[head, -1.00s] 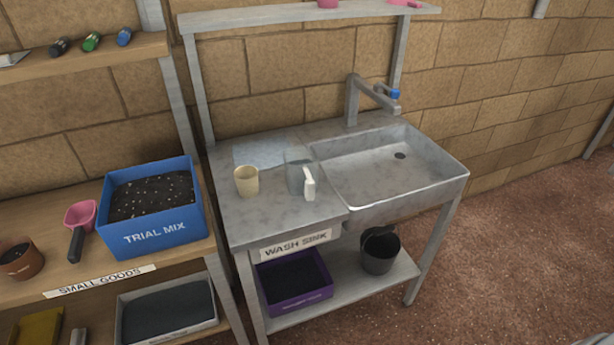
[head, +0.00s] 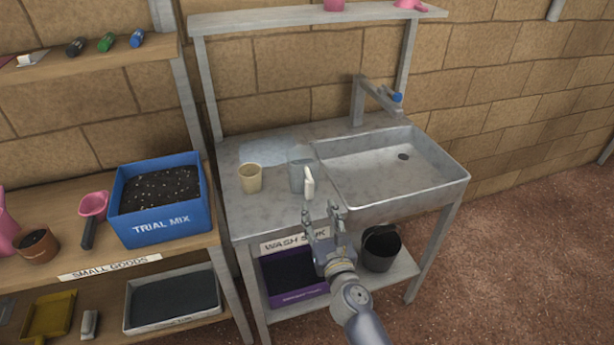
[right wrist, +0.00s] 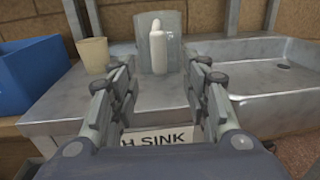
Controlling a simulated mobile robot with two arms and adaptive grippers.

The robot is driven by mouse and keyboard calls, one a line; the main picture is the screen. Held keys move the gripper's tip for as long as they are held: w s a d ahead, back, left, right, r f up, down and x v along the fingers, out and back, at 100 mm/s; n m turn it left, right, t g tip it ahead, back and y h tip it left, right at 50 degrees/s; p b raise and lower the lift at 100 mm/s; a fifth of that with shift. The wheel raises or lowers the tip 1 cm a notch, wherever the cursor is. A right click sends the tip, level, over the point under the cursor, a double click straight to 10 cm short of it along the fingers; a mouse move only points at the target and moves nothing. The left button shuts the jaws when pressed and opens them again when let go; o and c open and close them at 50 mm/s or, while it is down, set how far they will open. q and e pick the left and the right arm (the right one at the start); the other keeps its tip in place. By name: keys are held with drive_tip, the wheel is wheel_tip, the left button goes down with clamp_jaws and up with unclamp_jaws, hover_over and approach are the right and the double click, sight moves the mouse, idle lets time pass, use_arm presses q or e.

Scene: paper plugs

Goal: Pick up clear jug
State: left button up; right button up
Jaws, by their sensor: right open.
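The clear jug (head: 296,168) stands upright on the metal wash sink counter, just left of the basin. Its white handle (head: 309,184) faces the front. In the right wrist view the jug (right wrist: 145,50) is straight ahead, with the white handle (right wrist: 157,48) in front of its body. My right gripper (head: 322,216) is open and empty at the counter's front edge, short of the jug and apart from it. In the right wrist view its fingers (right wrist: 160,77) frame the jug from the near side. My left gripper is not in view.
A beige cup (head: 250,179) stands left of the jug. The sink basin (head: 380,175) with its faucet (head: 376,95) is on the right. A blue Trial Mix box (head: 160,232) sits on the left bench. A dark bucket (head: 380,250) is on the lower shelf.

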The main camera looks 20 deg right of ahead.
sight(311, 190)
drive_tip(key=w, duration=0.5)
drive_tip(key=shift+w+d, duration=0.1)
drive_tip(key=shift+w, duration=0.05)
drive_tip(key=shift+w+r, duration=0.2)
drive_tip(key=shift+w, duration=0.3)
drive_tip(key=w, duration=0.4)
drive_tip(key=shift+w+d+r, duration=0.1)
drive_tip(key=shift+w, duration=0.1)
clamp_jaws()
